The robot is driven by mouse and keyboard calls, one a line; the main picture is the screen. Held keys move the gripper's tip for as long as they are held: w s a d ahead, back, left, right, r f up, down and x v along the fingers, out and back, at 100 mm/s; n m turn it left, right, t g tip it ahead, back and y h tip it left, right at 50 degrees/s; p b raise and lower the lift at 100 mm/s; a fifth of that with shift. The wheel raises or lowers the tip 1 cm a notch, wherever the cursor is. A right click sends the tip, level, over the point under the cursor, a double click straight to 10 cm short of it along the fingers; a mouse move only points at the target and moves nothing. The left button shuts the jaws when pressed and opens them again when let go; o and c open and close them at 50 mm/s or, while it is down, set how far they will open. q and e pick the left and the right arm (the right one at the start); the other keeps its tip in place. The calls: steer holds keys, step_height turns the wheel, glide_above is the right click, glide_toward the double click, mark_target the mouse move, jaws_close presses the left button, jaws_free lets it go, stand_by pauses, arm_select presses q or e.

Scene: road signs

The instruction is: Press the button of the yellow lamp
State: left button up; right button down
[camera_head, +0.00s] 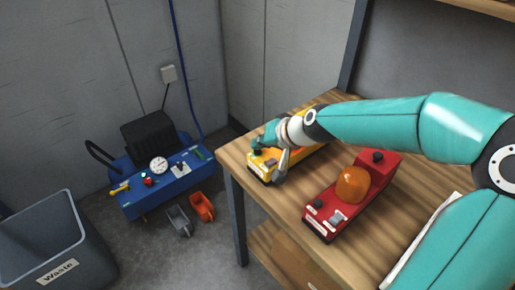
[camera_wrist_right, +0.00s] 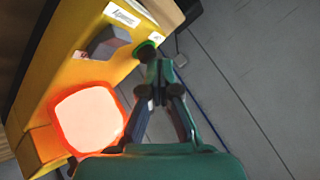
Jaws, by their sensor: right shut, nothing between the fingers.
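The yellow lamp (camera_head: 259,167) stands at the left end of the wooden table, partly hidden by my right arm. In the right wrist view its yellow body (camera_wrist_right: 72,72) fills the left side. Its dome (camera_wrist_right: 90,118) glows pale with an orange rim. A grey switch (camera_wrist_right: 108,42) and a green-ringed button (camera_wrist_right: 145,49) sit on top. My right gripper (camera_head: 264,140) is shut and empty over the lamp's front end. Its fingertips (camera_wrist_right: 154,68) are at the button and partly cover it; I cannot tell whether they touch. My left gripper is not in view.
A red lamp (camera_head: 334,207) with an orange dome stands beside the yellow one, below my arm in the head view. The wooden table (camera_head: 284,207) is bare between them. On the floor are a blue machine (camera_head: 160,187) and a grey waste bin (camera_head: 48,245).

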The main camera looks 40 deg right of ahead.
mark_target(260, 151)
steer(key=shift+r+p, duration=0.3)
steer(key=shift+r, duration=0.15)
step_height(260, 151, up, 6)
steer(key=p, duration=0.5)
stand_by(0.5)
